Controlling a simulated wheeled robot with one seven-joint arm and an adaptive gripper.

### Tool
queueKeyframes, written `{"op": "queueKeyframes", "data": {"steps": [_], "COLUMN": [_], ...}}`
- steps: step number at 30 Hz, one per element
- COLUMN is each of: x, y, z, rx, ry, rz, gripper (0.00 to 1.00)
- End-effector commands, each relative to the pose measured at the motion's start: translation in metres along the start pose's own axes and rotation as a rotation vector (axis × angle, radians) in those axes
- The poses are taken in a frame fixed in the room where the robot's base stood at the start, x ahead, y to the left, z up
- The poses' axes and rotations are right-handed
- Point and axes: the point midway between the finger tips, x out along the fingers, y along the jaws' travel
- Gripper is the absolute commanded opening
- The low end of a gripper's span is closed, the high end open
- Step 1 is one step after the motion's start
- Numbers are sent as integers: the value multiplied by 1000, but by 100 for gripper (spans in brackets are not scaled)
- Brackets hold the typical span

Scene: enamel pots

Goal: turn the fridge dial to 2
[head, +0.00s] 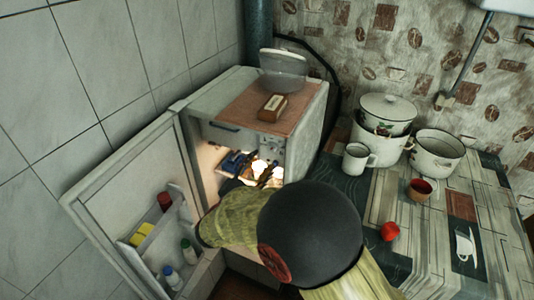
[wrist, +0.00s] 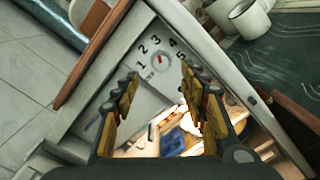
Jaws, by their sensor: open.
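The fridge (head: 312,108) stands with its door (head: 115,185) swung open to the left. In the wrist view its pale dial (wrist: 160,64), with a small red mark, sits on a light panel below printed digits 1 to 5, which run in an arc. I cannot tell surely which digit the mark meets. My gripper (wrist: 160,82) is open and empty, its yellow-padded fingers on either side of the dial in the picture. Whether they touch it is not clear.
The lit fridge interior (wrist: 172,138) holds several items. On the fridge top (head: 243,105) are a brown box (head: 272,107) and a clear container (head: 283,68). The table to the right holds pots (head: 437,152), a white mug (head: 356,160) and a red tomato-like object (head: 389,231).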

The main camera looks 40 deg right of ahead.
Motion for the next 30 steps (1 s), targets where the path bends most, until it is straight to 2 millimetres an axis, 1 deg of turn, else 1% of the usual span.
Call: {"op": "queueKeyframes", "data": {"steps": [6, 9, 13, 17, 24, 30], "x": [34, 48, 60, 66, 67, 66], "y": [-4, -3, -2, -2, -1, -1], "z": [-1, 0, -1, 0, 0, 0], "rx": [0, 0, -1, -2, -2, -2], "ry": [-4, -3, -1, 0, 1, 1], "rz": [-4, -4, -3, -3, -2, -2], "gripper": [44, 44, 44, 44, 44, 33]}}
